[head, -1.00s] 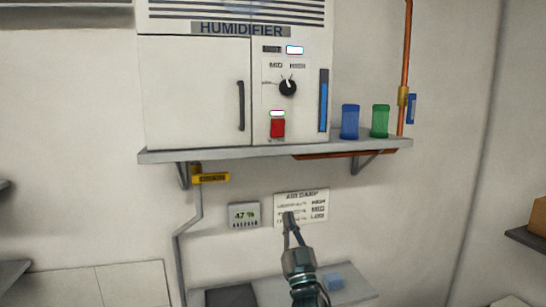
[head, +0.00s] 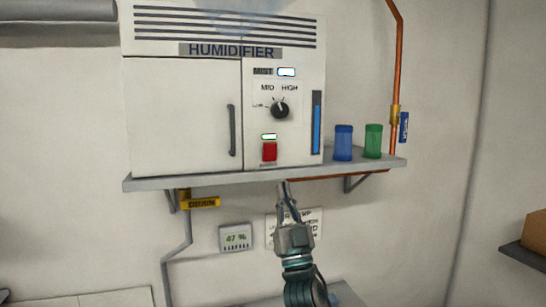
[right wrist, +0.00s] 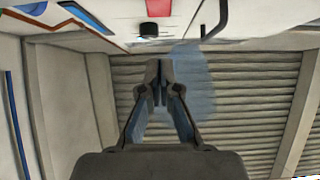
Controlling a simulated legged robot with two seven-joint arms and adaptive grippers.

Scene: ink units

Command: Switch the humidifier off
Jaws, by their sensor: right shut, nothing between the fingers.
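The humidifier (head: 180,105) is a white cabinet on a wall shelf in the head view. Its front panel has a black dial (head: 280,110) below MID and HIGH marks, a red switch (head: 269,152) with a lit green lamp (head: 269,136) above it, and a lit MIST lamp (head: 286,72). Pale mist shows at its top. My right gripper (head: 283,186) is shut and empty, just below the shelf's front edge and below the red switch, apart from it. In the right wrist view the shut fingers (right wrist: 159,80) point toward the cabinet, with the dial (right wrist: 148,30) beyond them.
The shelf (head: 230,178) juts out under the humidifier. A blue jar (head: 343,143) and a green jar (head: 373,141) stand on its right part, beside a copper pipe (head: 397,65). A yellow-tagged drain (head: 200,203) and a 47 % display (head: 235,238) are below.

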